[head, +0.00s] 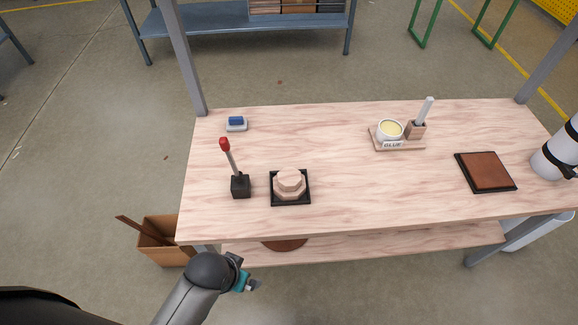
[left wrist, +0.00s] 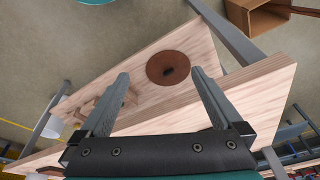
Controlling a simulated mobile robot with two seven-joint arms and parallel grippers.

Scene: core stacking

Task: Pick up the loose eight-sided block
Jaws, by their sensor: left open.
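In the head view, a pale stepped stack sits in a black square tray (head: 273,200) at the left front of the table. Its upper many-sided block (head: 289,178) rests on a wider pale block (head: 289,194); I cannot tell whether the upper one is loose. My left gripper (head: 254,285) is in front of the table, below the tabletop's front edge and apart from the stack. In the left wrist view its two fingers (left wrist: 160,85) are spread with nothing between them. My right gripper is out of view.
A red-knobbed lever (head: 240,186) stands left of the tray. A glue pot (head: 390,130), a brown panel (head: 486,171) and a white banded cylinder (head: 555,155) are farther right. A brown disc (left wrist: 168,68) lies on the lower shelf. The table middle is clear.

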